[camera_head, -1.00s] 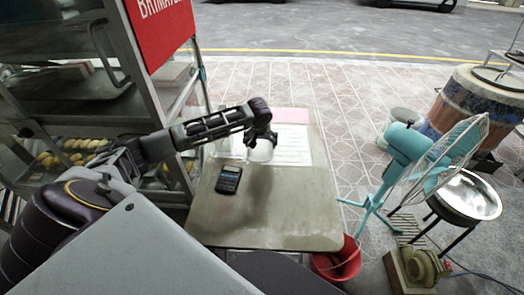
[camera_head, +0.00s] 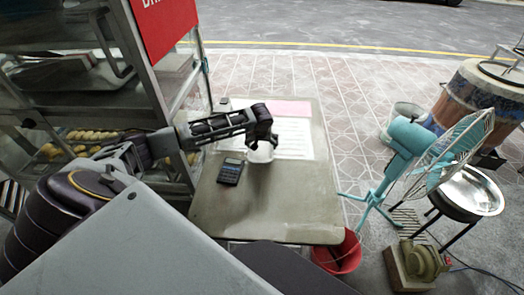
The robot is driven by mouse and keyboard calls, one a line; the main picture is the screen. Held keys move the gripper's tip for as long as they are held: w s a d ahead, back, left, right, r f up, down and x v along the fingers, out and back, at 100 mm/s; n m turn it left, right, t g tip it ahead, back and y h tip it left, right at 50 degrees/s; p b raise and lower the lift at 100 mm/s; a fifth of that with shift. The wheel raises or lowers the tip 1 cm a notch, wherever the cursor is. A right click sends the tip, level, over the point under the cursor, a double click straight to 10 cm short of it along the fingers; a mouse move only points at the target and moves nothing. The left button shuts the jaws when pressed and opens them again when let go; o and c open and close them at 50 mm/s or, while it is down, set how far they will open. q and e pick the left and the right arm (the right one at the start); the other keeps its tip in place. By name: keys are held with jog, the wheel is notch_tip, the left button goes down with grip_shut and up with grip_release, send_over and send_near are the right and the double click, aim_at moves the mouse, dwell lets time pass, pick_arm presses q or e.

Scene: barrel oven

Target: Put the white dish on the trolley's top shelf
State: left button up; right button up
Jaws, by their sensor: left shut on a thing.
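My left gripper (camera_head: 263,144) reaches in from the left over a grey-brown tabletop (camera_head: 275,205). It is shut on the white dish (camera_head: 261,154), a small bowl-like dish whose upper part is partly hidden by the fingers. The dish shows above the tabletop, just right of a dark calculator (camera_head: 231,172). I cannot tell whether it touches the surface. My right gripper is out of view. I cannot tell for sure which piece of furniture is the trolley.
A glass-and-metal display case (camera_head: 175,95) with pastries stands close on the left. White sheets (camera_head: 293,138) and a pink sheet (camera_head: 290,108) lie on the tabletop. A red bucket (camera_head: 342,258) and teal fan (camera_head: 410,140) stand to the right. The tabletop's near part is clear.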

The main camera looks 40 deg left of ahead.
aim_at(262, 148)
pick_arm(q)
jog(key=shift+f, duration=0.3)
jog(key=shift+f, duration=1.9)
jog(key=shift+f, duration=0.1)
jog(key=o, duration=0.9)
jog(key=shift+p+v, duration=0.4)
jog(key=shift+v, duration=5.7)
